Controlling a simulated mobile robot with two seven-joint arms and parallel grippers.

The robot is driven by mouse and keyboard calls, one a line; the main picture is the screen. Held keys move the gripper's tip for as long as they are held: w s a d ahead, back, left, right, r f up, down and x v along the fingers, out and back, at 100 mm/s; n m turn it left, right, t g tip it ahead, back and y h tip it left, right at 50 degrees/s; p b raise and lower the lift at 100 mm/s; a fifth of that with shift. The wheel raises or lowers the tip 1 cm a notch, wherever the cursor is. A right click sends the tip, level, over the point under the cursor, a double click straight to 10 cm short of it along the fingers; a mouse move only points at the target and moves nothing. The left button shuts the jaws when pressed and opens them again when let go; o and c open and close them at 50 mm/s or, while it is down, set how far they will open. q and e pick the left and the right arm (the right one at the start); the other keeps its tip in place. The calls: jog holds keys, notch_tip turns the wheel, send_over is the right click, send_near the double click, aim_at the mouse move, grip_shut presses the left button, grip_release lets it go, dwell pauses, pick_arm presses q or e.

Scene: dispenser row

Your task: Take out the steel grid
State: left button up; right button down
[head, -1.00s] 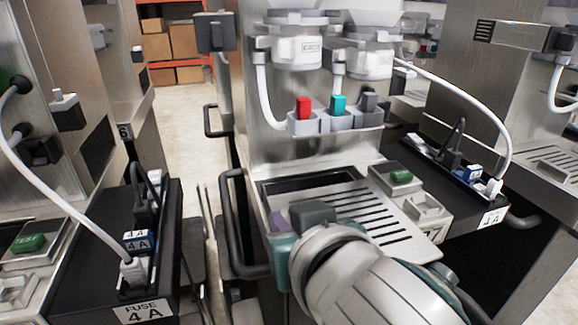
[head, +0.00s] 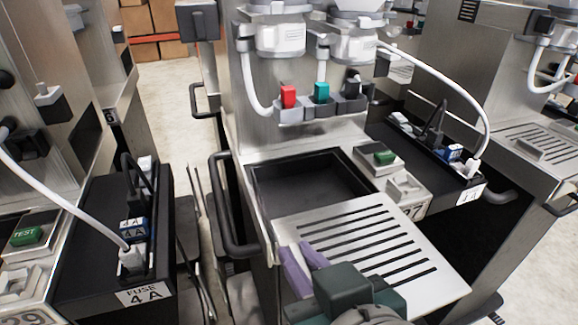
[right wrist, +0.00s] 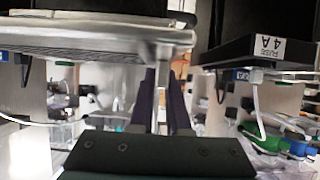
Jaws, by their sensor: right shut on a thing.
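The steel grid (head: 366,242) is a flat slotted plate. It is drawn forward from the black tray recess (head: 305,182) of the middle dispenser, and its front overhangs toward me. Its rear edge lies near the front of the recess. My right gripper (head: 299,252) has purple fingers, shut on the grid at its near left side; its green-grey body hides part of the near edge. In the right wrist view the grid (right wrist: 95,40) shows edge-on, with part of it between the fingers (right wrist: 161,92). My left gripper is not in view.
A black handle bar (head: 222,205) stands left of the recess. A panel with a green button (head: 384,157) and a fuse box with a white cable (head: 474,168) are to the right. Another fuse box (head: 110,275) stands left across a narrow gap.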

jog(key=shift+s+d+p, duration=0.1)
jog(key=shift+s+d, duration=0.15)
jog(key=shift+s, duration=0.4)
jog(key=shift+s+d+p, duration=0.1)
jog(key=shift+s+d, duration=0.1)
jog(key=shift+s, duration=0.5)
jog(key=shift+s+d+p, duration=0.1)
jog(key=shift+s+d, duration=0.15)
jog(key=shift+s, duration=0.4)
jog(key=shift+s, duration=0.1)
